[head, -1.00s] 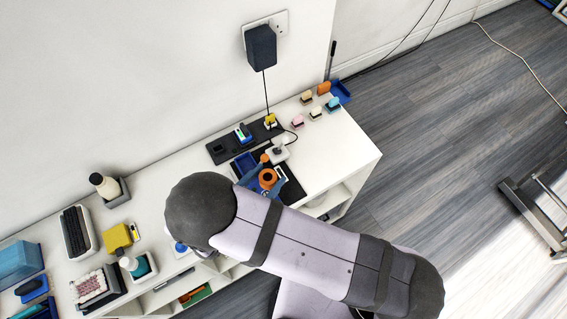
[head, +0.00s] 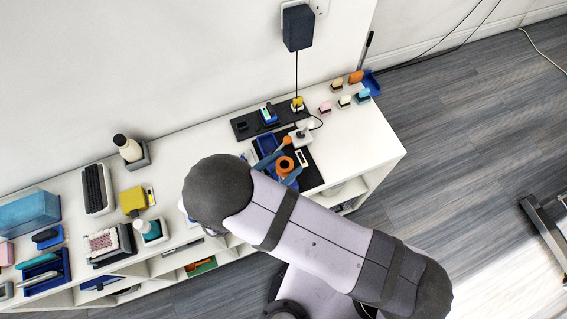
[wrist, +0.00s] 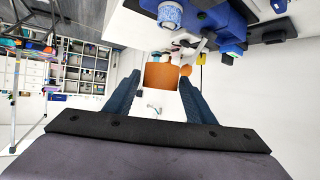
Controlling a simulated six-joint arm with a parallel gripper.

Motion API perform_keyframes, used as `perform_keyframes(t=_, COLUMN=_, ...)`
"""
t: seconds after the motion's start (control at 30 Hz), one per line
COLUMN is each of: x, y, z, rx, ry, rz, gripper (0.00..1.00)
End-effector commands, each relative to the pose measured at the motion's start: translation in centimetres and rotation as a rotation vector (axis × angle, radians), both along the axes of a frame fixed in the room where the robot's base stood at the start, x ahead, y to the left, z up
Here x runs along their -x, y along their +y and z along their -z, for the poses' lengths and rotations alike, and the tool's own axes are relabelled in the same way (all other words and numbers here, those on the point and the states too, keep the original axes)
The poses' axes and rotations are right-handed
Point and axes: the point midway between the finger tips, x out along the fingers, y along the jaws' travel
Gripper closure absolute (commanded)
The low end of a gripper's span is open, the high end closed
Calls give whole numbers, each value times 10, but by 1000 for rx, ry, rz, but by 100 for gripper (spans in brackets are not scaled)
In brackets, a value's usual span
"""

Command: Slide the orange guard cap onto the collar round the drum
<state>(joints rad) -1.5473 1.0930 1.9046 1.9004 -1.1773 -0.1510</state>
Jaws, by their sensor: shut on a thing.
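In the wrist view a blue patterned cylinder (wrist: 170,15) shows beyond the cap.
A blue tray (head: 264,144) and a dark mat (head: 312,178) lie close to the gripper. Small coloured brushes, including a pink one (head: 325,108), stand to the right.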

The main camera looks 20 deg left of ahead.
Motion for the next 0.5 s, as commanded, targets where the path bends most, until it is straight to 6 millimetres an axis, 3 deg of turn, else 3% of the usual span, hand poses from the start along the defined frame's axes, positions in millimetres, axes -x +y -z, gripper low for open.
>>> perform_keyframes(t=0.5, x=0, y=0, z=40, rx=0, ry=0, rz=-1, gripper=83)
